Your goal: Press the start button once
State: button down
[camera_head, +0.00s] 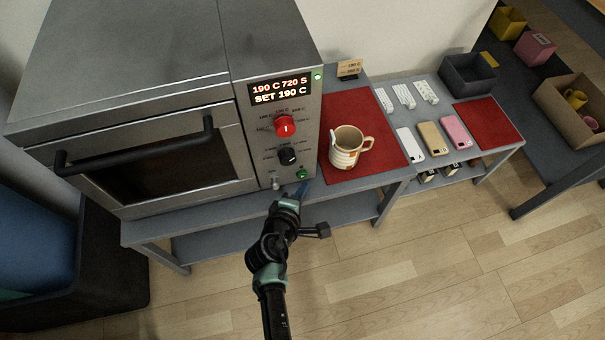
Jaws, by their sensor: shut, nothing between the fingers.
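The start button appears to be the small green button (301,174) at the bottom right of the panel of the grey press oven (227,131). A red knob (285,127) and a black knob (287,157) sit above it. The lit display (281,89) reads "190 C 720 S" and "SET 190 C", with a green light (318,76) beside it. My gripper (302,188) is shut and empty, just below the green button. I cannot tell whether its tips touch the panel.
The oven door's black handle (135,148) sticks out to the left. Phone cases (431,138) lie on the lower table further right. The floor in front is clear.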

jog(key=shift+w, duration=0.1)
dwell(0.5)
jog(key=shift+w+a, duration=0.1)
jog(key=shift+w, duration=0.2)
jog(key=shift+w+a, duration=0.15)
jog(key=shift+w, duration=0.3)
dwell(0.8)
jog(key=shift+s, duration=0.15)
jog(key=shift+s+d, duration=0.25)
jog(key=shift+s, duration=0.45)
jog(key=s, duration=0.1)
jog(key=s+d+p, duration=0.1)
jog(key=s, duration=0.2)
jog(key=shift+s+d+p, duration=0.3)
jog(key=shift+s, duration=0.1)
dwell(0.7)
